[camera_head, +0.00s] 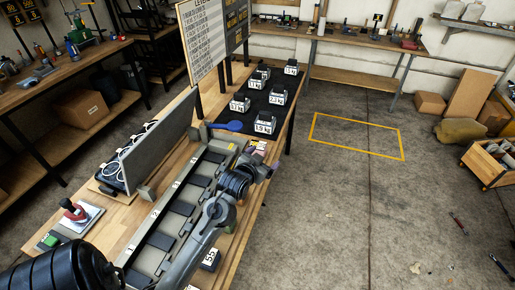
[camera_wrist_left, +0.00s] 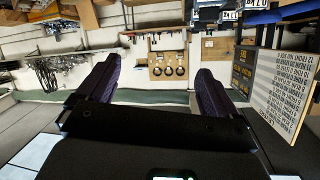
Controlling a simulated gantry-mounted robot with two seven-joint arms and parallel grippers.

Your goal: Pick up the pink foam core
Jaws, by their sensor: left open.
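A small pink piece (camera_head: 258,146), which may be the pink foam core, lies on the wooden bench near the far end of the numbered rack. It is tiny and partly covered by my arm's end. My left gripper (camera_head: 272,168) is just below it in the head view, over the bench; I cannot tell whether they touch. In the left wrist view my two dark purple fingers (camera_wrist_left: 153,85) stand wide apart with nothing between them. No pink piece shows in that view. My right gripper is out of view.
A grey rack with numbered slots (camera_head: 150,238) runs along the bench. A blue paddle-shaped thing (camera_head: 229,126) lies near its far end. Labelled weights stand on a black mat (camera_head: 258,98) beyond. A lettered board (camera_head: 201,42) rises behind. The floor inside the yellow outline (camera_head: 357,147) is clear.

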